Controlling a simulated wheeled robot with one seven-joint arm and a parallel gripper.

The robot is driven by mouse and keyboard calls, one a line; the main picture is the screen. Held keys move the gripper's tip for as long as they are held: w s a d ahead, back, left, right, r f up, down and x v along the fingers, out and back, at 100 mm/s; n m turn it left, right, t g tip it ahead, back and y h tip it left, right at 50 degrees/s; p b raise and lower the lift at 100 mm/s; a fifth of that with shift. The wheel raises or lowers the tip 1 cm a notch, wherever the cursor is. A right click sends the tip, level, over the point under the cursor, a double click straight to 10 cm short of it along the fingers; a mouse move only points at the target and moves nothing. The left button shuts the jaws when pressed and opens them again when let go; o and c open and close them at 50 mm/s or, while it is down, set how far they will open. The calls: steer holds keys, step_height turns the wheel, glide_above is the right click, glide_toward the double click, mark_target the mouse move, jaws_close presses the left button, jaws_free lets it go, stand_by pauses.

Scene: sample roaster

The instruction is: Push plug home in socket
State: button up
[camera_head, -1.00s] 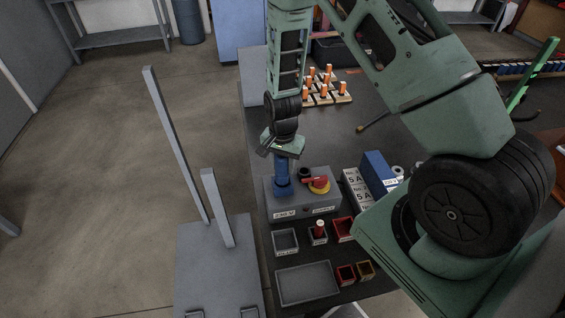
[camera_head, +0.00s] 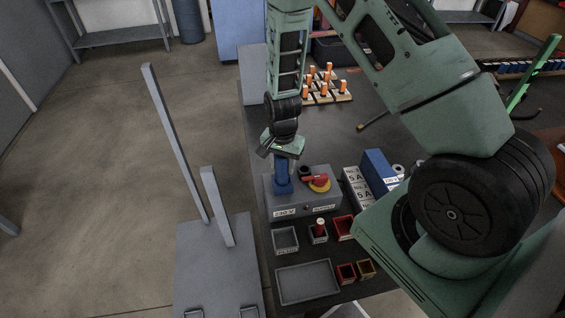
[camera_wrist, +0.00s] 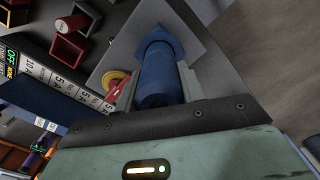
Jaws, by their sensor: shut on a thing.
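The blue plug (camera_head: 283,178) stands upright on the left part of the grey socket box (camera_head: 318,186). In the wrist view the plug (camera_wrist: 158,78) sits between the fingers of my gripper (camera_wrist: 160,90), which is shut on it. In the head view my gripper (camera_head: 283,158) is right above the box and covers the plug's top. The plug's lower end meets the blue socket on the box. How deep it sits cannot be told. A red switch handle on a yellow disc (camera_head: 320,185) is on the box, right of the plug.
Small bins, one grey (camera_head: 285,240) and one red (camera_head: 343,228), and a grey tray (camera_head: 307,283) lie in front of the box. A blue case (camera_head: 379,171) and white labelled boxes (camera_head: 356,188) stand to its right. A board with orange pegs (camera_head: 328,92) is behind.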

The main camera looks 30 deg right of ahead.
steer(key=shift+f+b, duration=1)
steer(key=shift+f, duration=0.5)
steer(key=o, duration=1.2)
steer(key=shift+r, duration=0.1)
step_height(320, 180, up, 17)
steer(key=shift+r+b, duration=0.1)
steer(key=shift+b, duration=0.5)
